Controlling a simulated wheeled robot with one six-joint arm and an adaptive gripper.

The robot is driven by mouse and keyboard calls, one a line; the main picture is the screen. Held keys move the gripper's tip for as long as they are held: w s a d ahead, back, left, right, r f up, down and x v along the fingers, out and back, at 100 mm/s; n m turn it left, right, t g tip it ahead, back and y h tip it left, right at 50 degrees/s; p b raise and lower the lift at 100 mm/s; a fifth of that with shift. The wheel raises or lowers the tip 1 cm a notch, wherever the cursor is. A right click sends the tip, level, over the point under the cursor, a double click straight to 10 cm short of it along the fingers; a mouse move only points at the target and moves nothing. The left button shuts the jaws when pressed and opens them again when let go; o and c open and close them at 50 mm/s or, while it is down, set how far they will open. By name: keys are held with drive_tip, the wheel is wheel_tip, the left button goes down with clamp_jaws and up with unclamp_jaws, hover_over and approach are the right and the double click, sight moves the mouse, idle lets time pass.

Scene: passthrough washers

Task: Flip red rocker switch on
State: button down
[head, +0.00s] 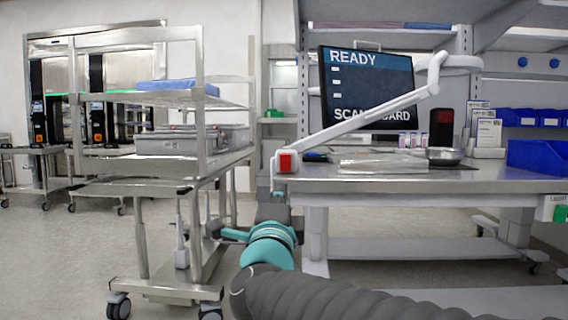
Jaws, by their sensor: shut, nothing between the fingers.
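The red rocker switch (286,163) is set in a small white housing at the left front corner of the workbench, at the foot of a long white monitor arm. Its on or off position is too small to tell. My gripper (279,192) is shut and empty, just below the switch in the picture. Its dark body is seen from behind, and its fingertips are small and partly hidden. Whether it touches the housing cannot be told.
The workbench (420,185) carries a clear tray (383,164), a metal bowl (444,155) and a blue bin (535,158). A monitor (367,85) reads READY. A steel cart (110,163) with trays stands close on the left. Floor shows between cart and bench.

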sight(286, 156)
drive_tip(key=shift+w, duration=0.1)
drive_tip(key=p+x, duration=0.1)
drive_tip(key=x, duration=1.3)
drive_tip(key=shift+r, duration=0.1)
